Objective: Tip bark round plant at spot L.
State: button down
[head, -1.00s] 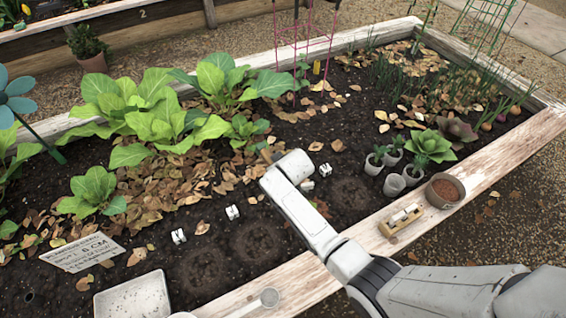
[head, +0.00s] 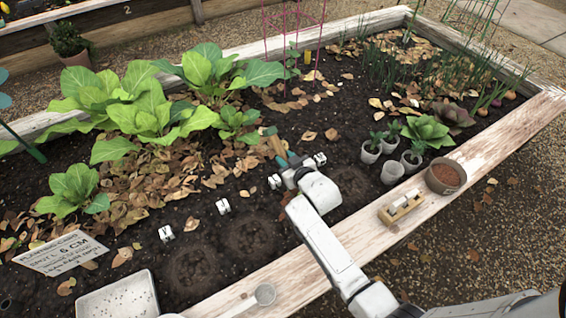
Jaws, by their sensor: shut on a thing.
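My gripper (head: 286,164) is low over the bed's soil, beside two small white lettered markers (head: 275,182) (head: 320,159). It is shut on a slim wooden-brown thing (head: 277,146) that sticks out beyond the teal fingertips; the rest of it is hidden. A round tub (head: 446,176) of reddish-brown, bark-like bits stands on the bed's right rim. More white markers (head: 223,206) (head: 165,233) stand in the row; I cannot read which is L. Dark round soil patches (head: 250,236) lie beside them, and I see no plant in those in view. My arm hides some soil.
A planting card (head: 62,252) mentioning spot L and 6 cm stands at left. Small pots with seedlings (head: 371,151) stand by an empty pot (head: 392,172). A wooden holder (head: 401,207), a scoop (head: 264,294) and a white tray (head: 120,301) lie along the front edge. Leafy plants (head: 140,105) fill the back left.

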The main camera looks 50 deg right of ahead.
jog(key=s+t+b, duration=0.2)
jog(key=b, duration=0.1)
jog(key=s+t+h+b, duration=0.1)
jog(key=s+t+b, duration=0.1)
jog(key=shift+a+f+m, duration=0.1)
jog(key=shift+a+m, duration=0.2)
jog(key=shift+a, duration=0.1)
jog(key=shift+s+r+t+b, duration=0.2)
jog(key=shift+s+t+b, duration=0.35)
jog(key=shift+b, duration=0.55)
jog(key=shift+s+a+r+t+h, duration=0.1)
jog(key=shift+s+r+t+h, duration=0.1)
jog(key=shift+t+h, duration=0.1)
